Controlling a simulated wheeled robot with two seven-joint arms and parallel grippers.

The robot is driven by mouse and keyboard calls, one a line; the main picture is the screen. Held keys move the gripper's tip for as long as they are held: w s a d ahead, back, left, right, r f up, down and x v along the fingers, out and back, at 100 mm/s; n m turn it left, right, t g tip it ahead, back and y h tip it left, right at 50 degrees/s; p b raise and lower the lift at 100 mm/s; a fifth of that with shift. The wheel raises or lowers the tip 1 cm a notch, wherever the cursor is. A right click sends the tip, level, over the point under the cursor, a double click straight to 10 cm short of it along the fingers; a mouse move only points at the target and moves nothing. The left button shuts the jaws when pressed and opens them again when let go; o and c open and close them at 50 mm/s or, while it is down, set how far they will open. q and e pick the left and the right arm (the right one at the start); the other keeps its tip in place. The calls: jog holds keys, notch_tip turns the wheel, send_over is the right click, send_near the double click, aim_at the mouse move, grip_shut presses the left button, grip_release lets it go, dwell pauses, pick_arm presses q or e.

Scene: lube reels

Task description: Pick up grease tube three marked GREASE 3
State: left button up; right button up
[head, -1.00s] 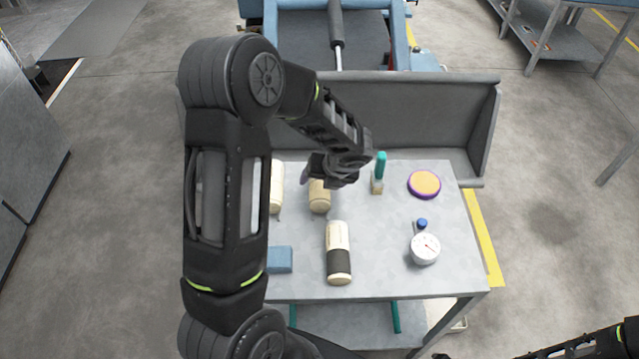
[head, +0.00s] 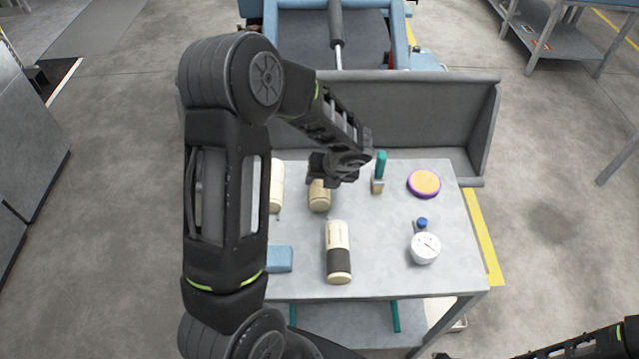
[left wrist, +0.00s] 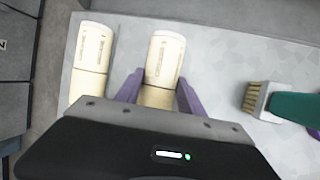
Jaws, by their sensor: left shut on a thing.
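My left gripper (head: 322,181) reaches down over the table and is shut on a cream grease tube (head: 319,199). In the left wrist view its purple fingers (left wrist: 160,92) press on both sides of this tube (left wrist: 165,60), which appears to lie on the table. A second cream tube (head: 277,187) lies to its left, partly hidden by my arm in the head view; it also shows in the left wrist view (left wrist: 91,55). A third cream tube with a dark band (head: 338,250) lies nearer the front. The printing on the tubes is too small to read. My right gripper is out of frame.
A brush with a green handle (head: 380,166) stands right of the held tube. A blue block (head: 279,259) sits front left. A grey panel (head: 420,110) stands behind.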

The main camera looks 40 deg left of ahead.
pick_arm(q)
jog(key=c, duration=0.7)
jog(key=shift+r, duration=0.15)
jog(key=shift+r, duration=0.45)
notch_tip(320, 180, up, 6)
jog(key=shift+r, duration=0.1)
jog(key=shift+s+d+f+b, duration=0.1)
jog(key=shift+s+d+b, duration=0.8)
jog(key=shift+d, duration=1.9)
jog(key=shift+s+d+f+b, duration=0.1)
jog(key=shift+s+d+b, duration=0.85)
jog(key=shift+d, duration=1.9)
jog(key=shift+s+d+b, duration=0.4)
jog(key=shift+s+d, duration=0.95)
jog(key=shift+d, duration=1.45)
